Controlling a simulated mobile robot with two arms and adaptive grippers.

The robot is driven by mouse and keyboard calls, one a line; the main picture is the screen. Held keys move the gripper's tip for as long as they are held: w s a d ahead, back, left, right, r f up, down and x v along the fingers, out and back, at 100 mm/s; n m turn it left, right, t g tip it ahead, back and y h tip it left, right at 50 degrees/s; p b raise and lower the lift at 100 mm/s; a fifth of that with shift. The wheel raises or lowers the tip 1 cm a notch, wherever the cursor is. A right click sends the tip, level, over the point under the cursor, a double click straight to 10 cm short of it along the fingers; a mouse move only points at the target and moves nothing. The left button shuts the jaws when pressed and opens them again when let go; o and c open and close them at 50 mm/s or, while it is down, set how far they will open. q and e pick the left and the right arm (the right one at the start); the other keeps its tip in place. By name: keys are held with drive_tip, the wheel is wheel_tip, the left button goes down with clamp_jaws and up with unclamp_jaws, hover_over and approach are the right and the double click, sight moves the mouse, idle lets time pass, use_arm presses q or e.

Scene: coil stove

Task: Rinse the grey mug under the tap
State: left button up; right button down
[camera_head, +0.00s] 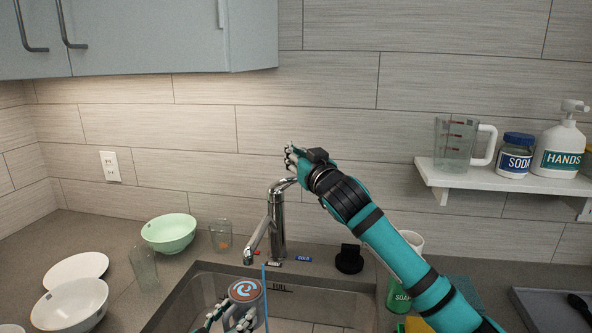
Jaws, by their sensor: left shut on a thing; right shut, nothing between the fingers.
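The grey mug (233,295) is low in the sink, its round top facing me with a reddish-orange and pale pattern; I cannot tell whether this is inside it. My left gripper (232,318) is shut on the mug, its fingers showing at the bottom edge. The chrome tap (278,225) stands behind the sink, its spout slanting down left above the mug. A thin blue stream (265,300) runs down at the mug's right side; I cannot tell whether it touches it. My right gripper (291,157) is shut and empty, just above the tap's top lever.
The sink (190,290) has a FULL mark at its back wall. Bowls, a plate and glasses stand left, including a green bowl (169,231). A green soap bottle (398,298) is partly behind my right arm. A shelf (455,176) holds a jug and bottles.

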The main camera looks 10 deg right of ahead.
use_arm(q)
drive_tip(key=shift+r, duration=0.1)
drive_tip(key=shift+d, duration=0.1)
use_arm(e)
drive_tip(key=f, duration=0.3)
drive_tip(key=shift+s+d+f, duration=0.1)
drive_tip(key=shift+s+f, duration=0.1)
drive_tip(key=shift+f, duration=0.15)
drive_tip(key=shift+s+d+f, duration=0.15)
drive_tip(key=shift+s+f, duration=0.45)
drive_tip(key=shift+f, duration=0.3)
